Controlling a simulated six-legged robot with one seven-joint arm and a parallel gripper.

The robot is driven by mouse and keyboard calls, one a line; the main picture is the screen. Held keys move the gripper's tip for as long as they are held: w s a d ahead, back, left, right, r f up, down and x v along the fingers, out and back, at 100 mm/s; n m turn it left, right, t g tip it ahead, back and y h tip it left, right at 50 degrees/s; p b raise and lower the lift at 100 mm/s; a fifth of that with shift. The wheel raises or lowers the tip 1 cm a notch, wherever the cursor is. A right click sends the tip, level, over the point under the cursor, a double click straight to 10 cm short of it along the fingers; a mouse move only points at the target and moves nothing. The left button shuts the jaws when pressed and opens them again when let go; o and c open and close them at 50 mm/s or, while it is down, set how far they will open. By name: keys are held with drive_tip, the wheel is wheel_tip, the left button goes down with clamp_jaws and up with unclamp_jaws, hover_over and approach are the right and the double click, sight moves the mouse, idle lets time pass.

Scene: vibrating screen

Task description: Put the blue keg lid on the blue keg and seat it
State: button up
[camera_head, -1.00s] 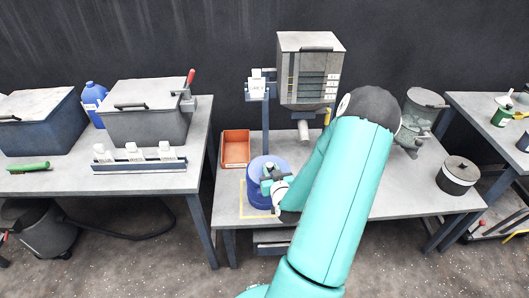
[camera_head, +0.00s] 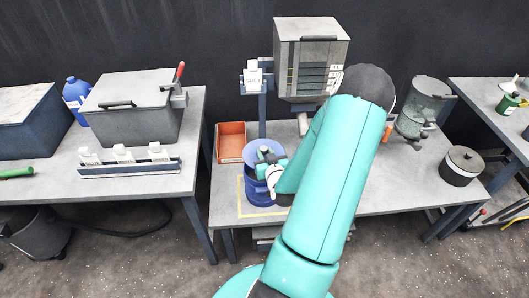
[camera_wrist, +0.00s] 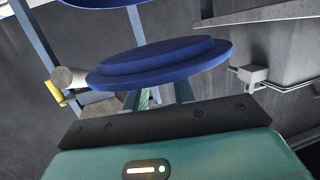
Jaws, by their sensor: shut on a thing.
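The blue keg (camera_head: 259,193) stands on the middle table inside a yellow marked square. My gripper (camera_head: 268,163) is at the keg's top, and my teal arm reaches in from the right. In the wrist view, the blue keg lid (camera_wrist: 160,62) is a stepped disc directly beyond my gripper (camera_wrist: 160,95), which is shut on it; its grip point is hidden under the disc. Another blue rounded edge is cut off at the top of the wrist view. I cannot tell whether the lid touches the keg rim.
An orange bin (camera_head: 231,142) stands just behind and left of the keg. A grey screen unit (camera_head: 310,60) with a spout rises behind it, beside a labelled post (camera_head: 253,78). A dark lidded pot (camera_head: 461,166) stands at the right. The table between keg and pot is partly hidden by my arm.

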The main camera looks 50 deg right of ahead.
drive_tip(key=shift+w+a, duration=0.1)
drive_tip(key=shift+w, duration=0.15)
drive_tip(key=shift+s, duration=0.15)
drive_tip(key=shift+s+f, duration=0.1)
drive_tip(key=shift+f, duration=2.3)
drive_tip(key=shift+f, duration=1)
drive_tip(key=o, duration=1.1)
drive_tip(key=shift+a+r, duration=0.1)
